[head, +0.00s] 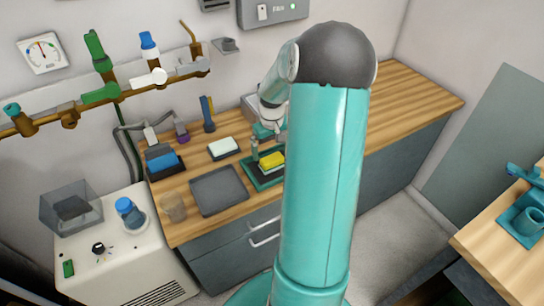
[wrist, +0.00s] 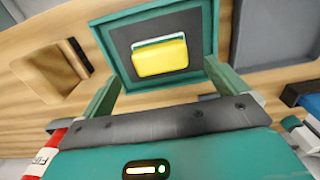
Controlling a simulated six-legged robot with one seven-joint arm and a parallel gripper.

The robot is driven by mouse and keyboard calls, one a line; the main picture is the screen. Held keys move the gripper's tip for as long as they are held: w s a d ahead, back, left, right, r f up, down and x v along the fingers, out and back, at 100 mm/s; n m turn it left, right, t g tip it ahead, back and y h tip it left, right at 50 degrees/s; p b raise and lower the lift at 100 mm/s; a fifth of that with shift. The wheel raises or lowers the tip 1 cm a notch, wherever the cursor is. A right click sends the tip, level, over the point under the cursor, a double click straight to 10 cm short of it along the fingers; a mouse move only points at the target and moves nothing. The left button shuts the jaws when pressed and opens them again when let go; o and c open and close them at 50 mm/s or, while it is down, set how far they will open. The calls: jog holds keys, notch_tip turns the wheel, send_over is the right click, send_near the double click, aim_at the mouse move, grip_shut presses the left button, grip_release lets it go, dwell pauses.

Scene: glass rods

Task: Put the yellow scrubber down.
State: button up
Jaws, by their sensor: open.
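The yellow scrubber (wrist: 160,56) lies on the dark inner floor of a teal-rimmed tray (wrist: 103,42) in the wrist view. In the head view the scrubber (head: 271,160) shows as a yellow block in the teal tray (head: 262,184) on the wooden counter. My gripper (wrist: 160,80) is open, its two teal fingers spread on either side below the scrubber in the wrist view, with nothing between them. In the head view my gripper (head: 268,146) is small and partly hidden around the tray, beside my large teal arm link.
A grey tray (head: 218,190) lies left of the teal tray, with a white block on a dark dish (head: 223,148) behind it. A blue item in a black holder (head: 163,162) stands farther left. The wooden counter (head: 410,95) is clear to the right.

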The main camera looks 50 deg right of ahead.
aim_at(272, 158)
notch_tip(272, 158, up, 6)
jog(key=r, duration=0.1)
jog(key=a+r+n+t+h, duration=0.1)
jog(key=a+r, duration=0.5)
jog(key=a, duration=0.3)
jog(key=a+r+n+t+h, duration=0.1)
jog(key=a+r, duration=0.4)
jog(key=a, duration=0.4)
jog(key=s+a+r+t+y, duration=0.1)
jog(key=s+a+r, duration=0.1)
jog(key=s+a, duration=0.4)
jog(key=s+a+r+n+t+y, duration=0.1)
jog(key=s+a, duration=0.4)
jog(key=a, duration=0.5)
jog(key=shift+s+r+n+t, duration=0.3)
jog(key=shift+s+r+t, duration=0.1)
jog(key=shift+r+t, duration=0.4)
jog(key=shift+a, duration=0.1)
jog(key=c, duration=0.6)
